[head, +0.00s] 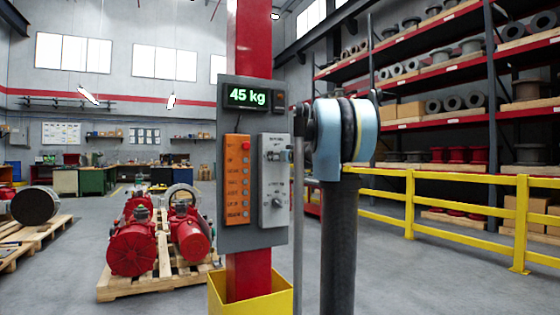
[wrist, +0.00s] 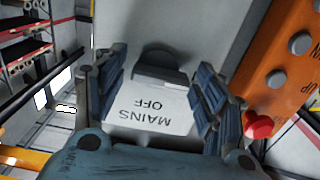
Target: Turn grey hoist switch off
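The grey switch panel (head: 275,182) is mounted on the right half of a dark backing board in the head view, with one knob high and one low. In the wrist view the panel (wrist: 185,25) appears upside down, with a dark grey switch knob (wrist: 160,68) beside a white label reading "MAINS OFF" (wrist: 145,105). My gripper (wrist: 157,75) is open, its two fingers spread either side of the knob and label. I see gaps between fingers and knob; the depth to the knob I cannot tell.
The orange button panel (head: 237,180) sits left of the grey one; its red button (wrist: 258,126) is close to one finger in the wrist view. A "45 kg" display (head: 248,96) is above. The red post (head: 249,277) carries the board. A yellow railing (head: 410,205) stands right.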

